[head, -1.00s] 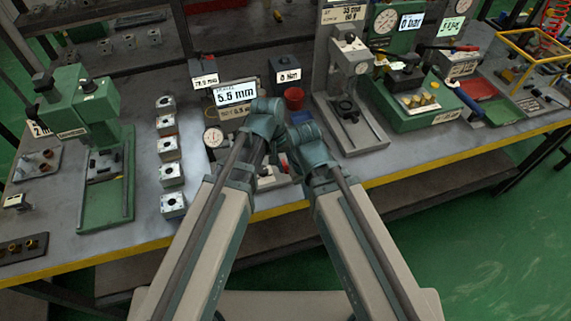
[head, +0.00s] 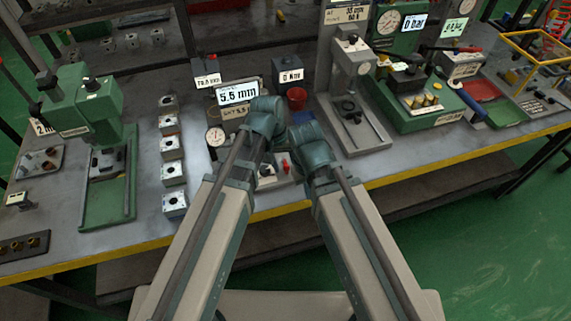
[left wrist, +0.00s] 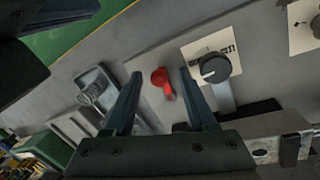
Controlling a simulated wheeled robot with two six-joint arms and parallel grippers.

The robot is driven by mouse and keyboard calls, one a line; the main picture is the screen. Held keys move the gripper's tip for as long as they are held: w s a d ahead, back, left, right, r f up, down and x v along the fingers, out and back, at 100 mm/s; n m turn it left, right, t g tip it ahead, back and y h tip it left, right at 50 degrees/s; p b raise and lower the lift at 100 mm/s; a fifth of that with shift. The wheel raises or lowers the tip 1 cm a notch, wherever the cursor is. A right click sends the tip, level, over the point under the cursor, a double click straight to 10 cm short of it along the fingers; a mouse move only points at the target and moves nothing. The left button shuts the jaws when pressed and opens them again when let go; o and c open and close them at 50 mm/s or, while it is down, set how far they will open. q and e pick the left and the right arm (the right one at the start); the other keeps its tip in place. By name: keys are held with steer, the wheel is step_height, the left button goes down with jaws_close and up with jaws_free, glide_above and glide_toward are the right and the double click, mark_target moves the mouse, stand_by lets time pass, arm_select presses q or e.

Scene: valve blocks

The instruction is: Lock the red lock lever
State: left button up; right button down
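The red lock lever (left wrist: 163,80) lies on a light plate in the left wrist view, a round head with a short arm. My left gripper (left wrist: 160,76) is open, with one finger on each side of the lever in that view. I cannot tell whether they touch it. A black knob (left wrist: 214,68) sits beside the right finger. In the head view a small red part (head: 285,166), likely the lever, shows between my wrists, and the left fingers are hidden by my left wrist. My right gripper's fingers are hidden from the head view.
A metal clamp or spring fixture (left wrist: 95,88) stands left of the fingers. In the head view, a 5.5 mm display (head: 237,93) stands behind my wrists, a row of metal blocks (head: 172,147) to the left and a grey press (head: 350,100) to the right.

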arm_select(q)
steer(key=shift+r, duration=0.15)
step_height(320, 180, up, 13)
steer(key=a+p, duration=0.2)
steer(key=p, duration=1.1)
steer(key=shift+a+r, duration=0.15)
steer(key=shift+a, duration=0.2)
steer(key=shift+w, duration=0.1)
